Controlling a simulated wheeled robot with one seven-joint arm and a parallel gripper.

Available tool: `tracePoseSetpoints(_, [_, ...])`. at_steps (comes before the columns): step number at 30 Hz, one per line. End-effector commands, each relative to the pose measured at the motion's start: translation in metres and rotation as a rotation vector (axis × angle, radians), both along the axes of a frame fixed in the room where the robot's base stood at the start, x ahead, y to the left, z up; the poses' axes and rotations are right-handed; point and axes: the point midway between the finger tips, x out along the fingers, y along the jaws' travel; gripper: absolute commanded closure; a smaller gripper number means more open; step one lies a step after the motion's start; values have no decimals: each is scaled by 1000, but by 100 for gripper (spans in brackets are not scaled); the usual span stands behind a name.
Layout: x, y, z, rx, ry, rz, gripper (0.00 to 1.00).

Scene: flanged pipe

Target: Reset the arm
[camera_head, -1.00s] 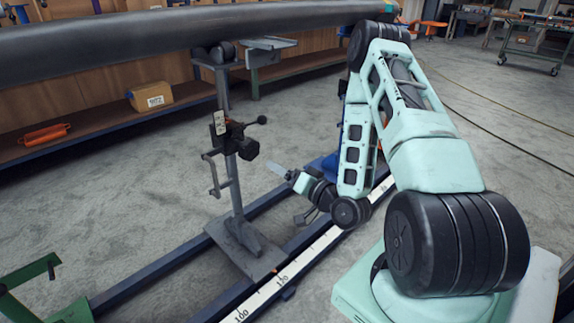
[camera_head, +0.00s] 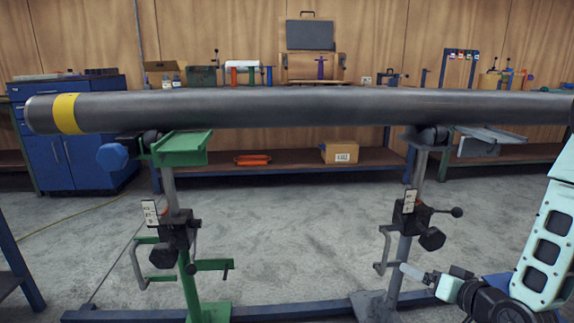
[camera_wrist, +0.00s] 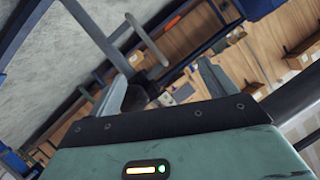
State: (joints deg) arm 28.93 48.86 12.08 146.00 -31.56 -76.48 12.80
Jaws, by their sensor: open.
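My arm, pale green and black, shows at the lower right in the head view, with part of it cut off by the right edge. My gripper (camera_head: 418,275) is low beside the right-hand grey pipe stand (camera_head: 402,262) and points left. A fingertip overlaps the stand's post in the picture; I cannot tell whether they touch. In the wrist view, the two fingers of my gripper (camera_wrist: 150,50) are spread apart with nothing held between them.
A long grey pipe (camera_head: 300,108) with a yellow band (camera_head: 66,114) lies across the grey stand and a green stand (camera_head: 189,270). A blue cabinet (camera_head: 70,155) stands at the back left. A cardboard box (camera_head: 340,152) and an orange item (camera_head: 252,160) lie on the low shelf. Grey floor between the stands is open.

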Motion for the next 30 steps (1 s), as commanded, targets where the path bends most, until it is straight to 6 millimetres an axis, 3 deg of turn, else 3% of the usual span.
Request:
tracePoseSetpoints(1, [3,22,6,-62,46,63,16])
tracePoseSetpoints(3, [2,47,8,-144,129,133,16])
tracePoseSetpoints(8, [-19,99,20,-320,308,279,16])
tracePoseSetpoints(11, [-43,128,32,-419,414,361,16])
tracePoseSetpoints(15, [-92,164,54,-544,556,477,16])
tracePoseSetpoints(21, [-170,195,85,-673,728,623,16])
tracePoseSetpoints(30, [-272,208,125,-801,905,806,16])
